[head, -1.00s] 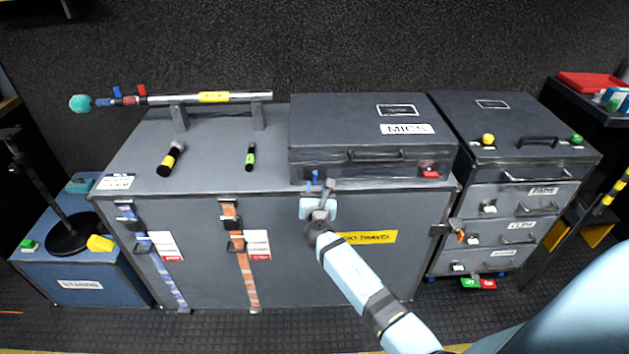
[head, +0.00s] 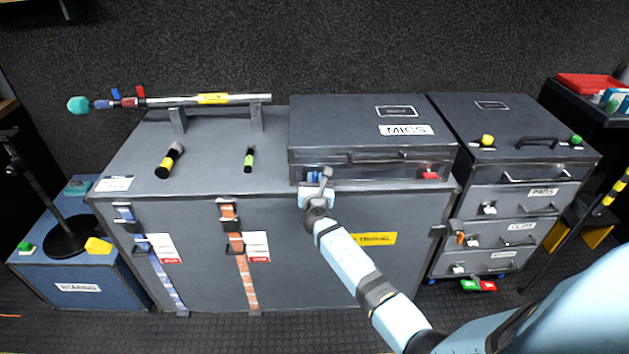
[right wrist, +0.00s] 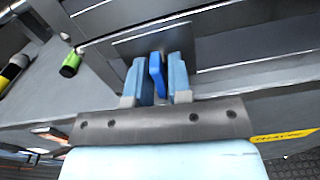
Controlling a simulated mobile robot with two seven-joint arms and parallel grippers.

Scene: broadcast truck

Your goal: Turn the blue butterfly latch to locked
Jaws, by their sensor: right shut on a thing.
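The blue butterfly latch (head: 313,177) is on the left front of the dark MICS case (head: 350,160), mostly hidden by my gripper in the head view. In the right wrist view the blue latch (right wrist: 157,75) stands as an upright tab between my two light-blue fingers. My right gripper (right wrist: 159,82) is shut on it; it also shows in the head view (head: 317,186). The latch's plate is partly visible behind the fingers. My left gripper is not in view.
A red latch (head: 430,175) is on the case's right front. The case rests on a large grey trunk (head: 220,185) with strapped fronts. A drawer unit (head: 515,190) stands close on the right.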

